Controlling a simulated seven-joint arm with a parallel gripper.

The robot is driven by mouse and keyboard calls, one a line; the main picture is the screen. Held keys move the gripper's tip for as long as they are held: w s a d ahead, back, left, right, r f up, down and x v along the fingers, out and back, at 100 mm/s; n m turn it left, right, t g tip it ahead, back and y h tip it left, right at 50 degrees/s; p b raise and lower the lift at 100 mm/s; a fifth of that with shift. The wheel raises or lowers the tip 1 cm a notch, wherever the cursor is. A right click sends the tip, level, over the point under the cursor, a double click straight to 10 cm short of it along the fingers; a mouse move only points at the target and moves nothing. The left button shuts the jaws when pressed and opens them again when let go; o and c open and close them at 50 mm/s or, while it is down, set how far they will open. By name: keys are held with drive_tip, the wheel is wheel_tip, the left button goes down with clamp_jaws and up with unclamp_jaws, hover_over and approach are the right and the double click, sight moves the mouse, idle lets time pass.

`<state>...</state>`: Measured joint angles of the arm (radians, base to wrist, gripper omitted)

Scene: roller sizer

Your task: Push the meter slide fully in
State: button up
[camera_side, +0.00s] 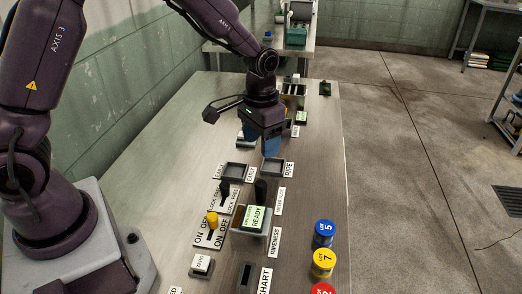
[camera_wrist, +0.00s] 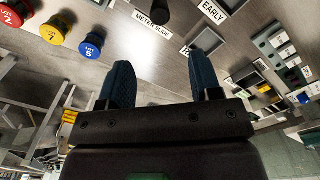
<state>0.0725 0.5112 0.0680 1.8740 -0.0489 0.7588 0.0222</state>
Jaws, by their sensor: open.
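The meter slide (camera_side: 261,189) shows in the side view as a dark upright knob just behind the READY display (camera_side: 254,217). Its METER SLIDE label (camera_side: 279,201) lies to its right. In the wrist view the label (camera_wrist: 152,18) is near the top edge, with the dark knob (camera_wrist: 160,7) partly cut off beside it. How far in the slide is cannot be told. My gripper (camera_side: 261,150) is open and empty, its blue fingers pointing down above the table, beyond the RIPE tray and apart from the slide. The wrist view shows its fingers (camera_wrist: 165,65) spread apart.
Two shallow trays labelled EARLY (camera_side: 236,171) and RIPE (camera_side: 272,168) lie between gripper and slide. A yellow ON/OFF lever (camera_side: 212,219) and a ZERO button (camera_side: 201,263) stand left. Blue (camera_side: 324,233), yellow (camera_side: 323,262) and red (camera_side: 322,289) lot cylinders stand right.

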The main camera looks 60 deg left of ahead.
drive_tip(key=shift+c, duration=0.2)
drive_tip(key=shift+a, duration=0.15)
drive_tip(key=c, duration=0.3)
drive_tip(key=a+f, duration=0.1)
drive_tip(key=w+f, duration=0.1)
drive_tip(key=shift+w+a+f+n, duration=0.2)
drive_tip(key=shift+a+f+n, duration=0.1)
drive_tip(key=shift+a+f, duration=0.1)
clamp_jaws()
drive_tip(key=shift+w+a+n+g+h, duration=1.1)
drive_tip(key=shift+w+a+n+g, duration=1.25)
drive_tip(key=shift+w, duration=1.8)
drive_tip(key=shift+n+t, duration=0.35)
drive_tip(key=x, duration=0.6)
drive_tip(key=d+x, duration=0.1)
drive_tip(key=x, duration=0.2)
drive_tip(key=shift+s+d, duration=0.1)
drive_tip(key=shift+s+d+r, duration=0.1)
drive_tip(key=shift+s+d, duration=0.3)
drive_tip(key=shift+s, duration=0.2)
drive_tip(key=shift+s+d+r, duration=0.1)
drive_tip(key=shift+s+d, duration=0.25)
drive_tip(key=shift+s, duration=0.2)
drive_tip(key=shift+s+d, duration=0.25)
drive_tip(key=shift+s, duration=0.25)
